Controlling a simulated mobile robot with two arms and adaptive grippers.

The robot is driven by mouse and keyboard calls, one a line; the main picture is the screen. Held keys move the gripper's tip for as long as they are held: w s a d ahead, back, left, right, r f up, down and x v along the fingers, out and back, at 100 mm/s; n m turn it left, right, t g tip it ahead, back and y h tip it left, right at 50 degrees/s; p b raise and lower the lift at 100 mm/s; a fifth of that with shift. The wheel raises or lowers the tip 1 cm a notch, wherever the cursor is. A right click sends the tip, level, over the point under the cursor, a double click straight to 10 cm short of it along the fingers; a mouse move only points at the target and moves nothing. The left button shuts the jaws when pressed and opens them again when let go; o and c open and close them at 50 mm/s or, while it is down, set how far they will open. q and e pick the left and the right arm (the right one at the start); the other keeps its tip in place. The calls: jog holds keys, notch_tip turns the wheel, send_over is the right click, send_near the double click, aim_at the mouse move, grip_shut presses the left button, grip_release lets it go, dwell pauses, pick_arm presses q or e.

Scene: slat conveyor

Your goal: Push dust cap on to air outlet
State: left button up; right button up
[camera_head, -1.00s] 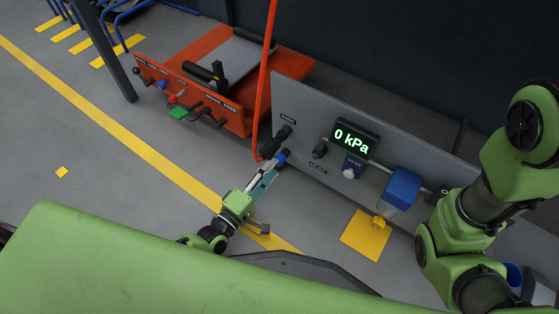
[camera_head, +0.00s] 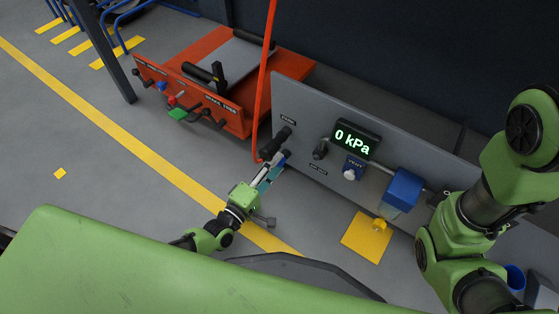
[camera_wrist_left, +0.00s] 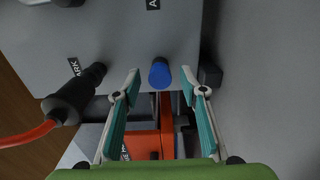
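The blue dust cap (camera_wrist_left: 159,73) is at the face of the grey panel (camera_wrist_left: 115,45), below a label whose first letter is A. Its body hides the air outlet, so I cannot tell how far it is pushed on. My left gripper (camera_wrist_left: 160,76) is open, with one teal-padded finger on each side of the cap and a gap to both. In the head view the left gripper (camera_head: 274,170) is in front of the panel's left part, beside the black hose connector (camera_head: 275,142). My right gripper is out of view; only its arm shows at the right.
The connector with its red hose (camera_wrist_left: 25,135) sits at the PARK label. The panel carries a 0 kPa display (camera_head: 352,139), a VENT valve (camera_head: 352,170) and a blue-topped unit (camera_head: 403,190). A red cart (camera_head: 240,115) stands behind left.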

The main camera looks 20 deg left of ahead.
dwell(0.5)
pick_arm(q)
grip_shut()
jog(key=shift+s, duration=0.1)
jog(key=shift+p+v, duration=0.7)
jog(key=shift+v, duration=2.2)
